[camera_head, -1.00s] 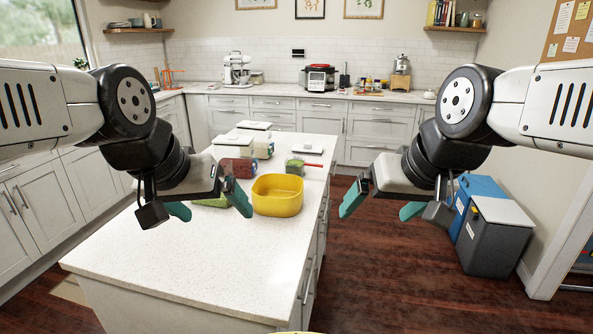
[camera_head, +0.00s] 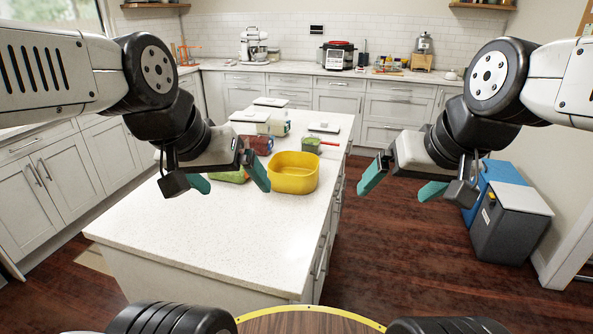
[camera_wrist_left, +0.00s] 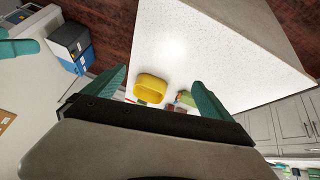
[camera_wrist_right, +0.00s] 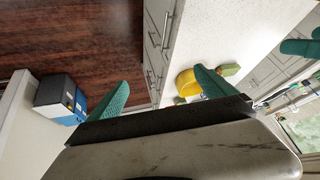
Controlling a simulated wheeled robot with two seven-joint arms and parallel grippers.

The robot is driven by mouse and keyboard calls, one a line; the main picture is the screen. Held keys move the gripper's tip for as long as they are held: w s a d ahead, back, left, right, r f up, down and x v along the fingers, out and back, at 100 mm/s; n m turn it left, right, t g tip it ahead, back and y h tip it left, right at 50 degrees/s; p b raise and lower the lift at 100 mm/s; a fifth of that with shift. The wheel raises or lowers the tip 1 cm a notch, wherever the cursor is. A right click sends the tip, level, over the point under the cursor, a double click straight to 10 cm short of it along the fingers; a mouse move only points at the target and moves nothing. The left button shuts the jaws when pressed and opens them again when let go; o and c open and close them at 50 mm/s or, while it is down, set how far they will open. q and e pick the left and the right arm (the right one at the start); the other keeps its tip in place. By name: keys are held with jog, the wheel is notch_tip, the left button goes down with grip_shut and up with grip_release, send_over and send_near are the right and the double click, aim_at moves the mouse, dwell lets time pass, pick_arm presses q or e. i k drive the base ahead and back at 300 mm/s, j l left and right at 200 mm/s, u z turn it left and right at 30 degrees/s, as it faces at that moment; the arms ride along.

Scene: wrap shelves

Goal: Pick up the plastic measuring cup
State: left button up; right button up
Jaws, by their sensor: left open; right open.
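A small green-looking cup-like thing with a red handle (camera_head: 312,145) stands on the white island counter, behind the yellow bowl. It may be the plastic measuring cup, but it is too small to be sure. The yellow bowl (camera_head: 293,174) stands nearer to me and also shows in the left wrist view (camera_wrist_left: 150,88). My left gripper (camera_head: 232,186) is open and empty, raised in front of me over the counter side, apart from these things. My right gripper (camera_head: 400,190) is open and empty, right of the counter above the floor.
Boxes with pale lids (camera_head: 264,121) stand farther back on the island counter (camera_head: 215,238); its near part is clear. A green item (camera_head: 232,176) lies left of the bowl, partly behind my left gripper. Grey and blue bins (camera_head: 510,225) stand on the floor at right.

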aim_at(321, 147)
jog(key=k+u, duration=0.15)
jog(key=k, duration=0.5)
jog(key=l+u, duration=0.15)
jog(key=u, duration=0.25)
jog(key=i+l+u, duration=0.1)
jog(key=u, duration=0.3)
jog(key=l+u, duration=0.25)
jog(key=u, duration=0.2)
jog(key=l, duration=2.85)
jog(key=i+l, duration=0.5)
